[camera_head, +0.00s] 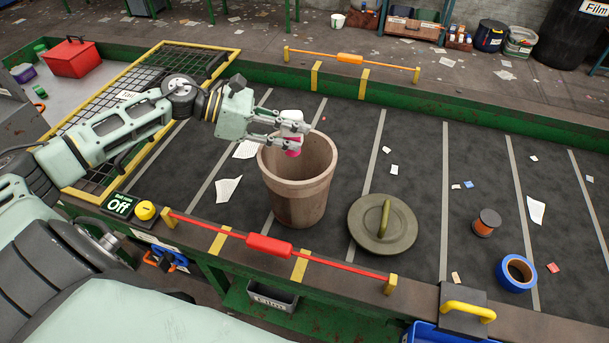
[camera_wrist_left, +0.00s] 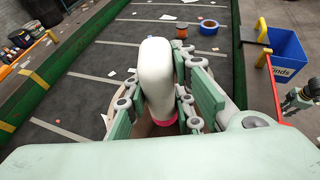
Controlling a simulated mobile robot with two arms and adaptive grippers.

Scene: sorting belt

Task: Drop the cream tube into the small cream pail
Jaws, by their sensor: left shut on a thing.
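The cream tube (camera_head: 291,117) is white with a pink cap pointing down. My left gripper (camera_head: 290,132) is shut on it and holds it over the far rim of a tan-brown open pail (camera_head: 298,205), the only pail on the belt. In the left wrist view the tube (camera_wrist_left: 156,75) stands between the fingers of my left gripper (camera_wrist_left: 160,108), with the pail's rim (camera_wrist_left: 119,87) partly showing below. The pail's inside bottom is hidden. What looks like my right gripper (camera_wrist_left: 300,98) shows small at the right edge of the wrist view; its jaws are unclear.
An olive round lid (camera_head: 383,228) lies right of the pail. A copper-coloured spool (camera_head: 486,223) and blue tape roll (camera_head: 516,273) lie farther right among paper scraps. A red bar (camera_head: 268,245) runs along the near belt edge. A red box (camera_head: 72,58) stands back left.

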